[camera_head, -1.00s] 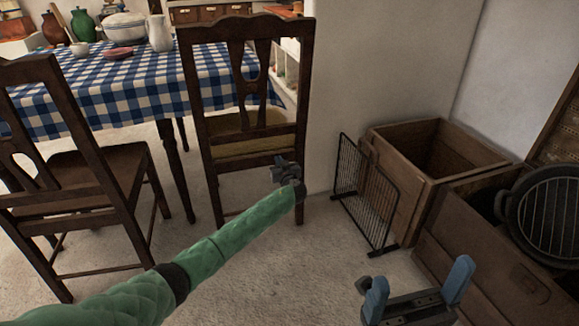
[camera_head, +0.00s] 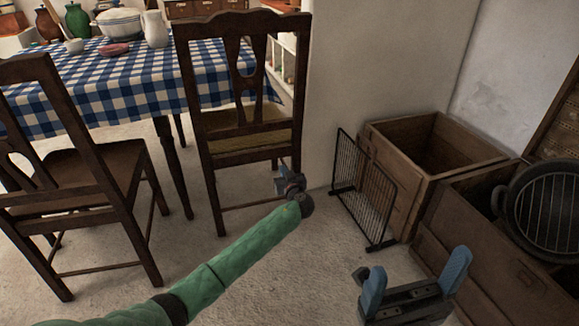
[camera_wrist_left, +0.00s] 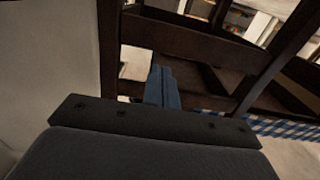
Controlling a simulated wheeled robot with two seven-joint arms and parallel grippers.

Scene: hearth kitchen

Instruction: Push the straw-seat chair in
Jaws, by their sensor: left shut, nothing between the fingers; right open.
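The straw-seat chair (camera_head: 190,95) is dark wood with a cut-out splat and an olive-tan woven seat (camera_head: 235,146). It stands upright in the head view, its back towards me, at the right end of the checked table (camera_head: 130,85). My left gripper (camera_head: 287,176) is shut and empty at the chair's lower right, below seat height. In the left wrist view its blue fingers (camera_wrist_left: 162,87) point at the dark chair frame (camera_wrist_left: 190,42); I cannot tell whether they touch. The chair's right rear leg is partly hidden by the gripper. My right gripper (camera_head: 415,285) is open and empty at bottom right.
Another wooden chair (camera_head: 85,120) stands at the left. A white wall end (camera_head: 345,80) is just right of the straw-seat chair. A black wire rack (camera_head: 365,190), wooden crates (camera_head: 405,185) and a round grill pan (camera_head: 550,205) are on the right. The middle floor is clear.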

